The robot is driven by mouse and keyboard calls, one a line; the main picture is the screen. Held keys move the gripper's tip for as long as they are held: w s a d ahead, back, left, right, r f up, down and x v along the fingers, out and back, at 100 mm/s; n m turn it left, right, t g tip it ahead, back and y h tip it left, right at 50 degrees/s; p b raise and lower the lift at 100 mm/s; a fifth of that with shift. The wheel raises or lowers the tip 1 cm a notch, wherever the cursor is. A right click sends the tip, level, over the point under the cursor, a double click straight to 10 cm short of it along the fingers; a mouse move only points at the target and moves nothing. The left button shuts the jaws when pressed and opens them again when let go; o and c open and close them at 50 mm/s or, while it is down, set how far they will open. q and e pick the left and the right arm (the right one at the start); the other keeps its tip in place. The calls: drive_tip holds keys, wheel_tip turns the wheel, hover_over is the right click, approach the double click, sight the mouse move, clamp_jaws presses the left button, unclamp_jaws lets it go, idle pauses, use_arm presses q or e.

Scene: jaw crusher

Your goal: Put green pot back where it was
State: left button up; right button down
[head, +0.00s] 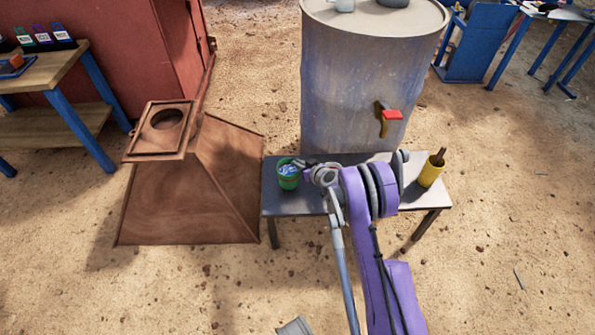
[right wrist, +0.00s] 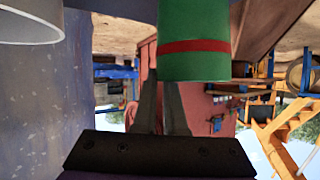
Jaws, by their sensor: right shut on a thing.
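The green pot (head: 288,177) is at the left end of the small dark table (head: 300,203) in the head view, with something blue and white inside it. I cannot tell whether its base touches the table. My right gripper (head: 309,165) is at the right side of its rim and shut on it. In the right wrist view, the green pot (right wrist: 193,50) with its red band is at the fingertips, and the picture is upside down. My own arm hides the middle of the table. My left gripper is not clearly in view.
A large grey drum (head: 360,80) with a red-handled tap (head: 390,115) stands behind the table. A yellow cup (head: 432,173) with a brush is at the table's right end. A rusty hopper (head: 190,190) stands close on the left. The sandy ground in front is open.

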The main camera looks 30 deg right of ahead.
sight(288, 174)
wheel_tip(288, 174, down, 3)
drive_tip(key=shift+f+b, duration=0.2)
drive_tip(key=shift+b, duration=0.25)
drive_tip(key=c, duration=1)
unclamp_jaws()
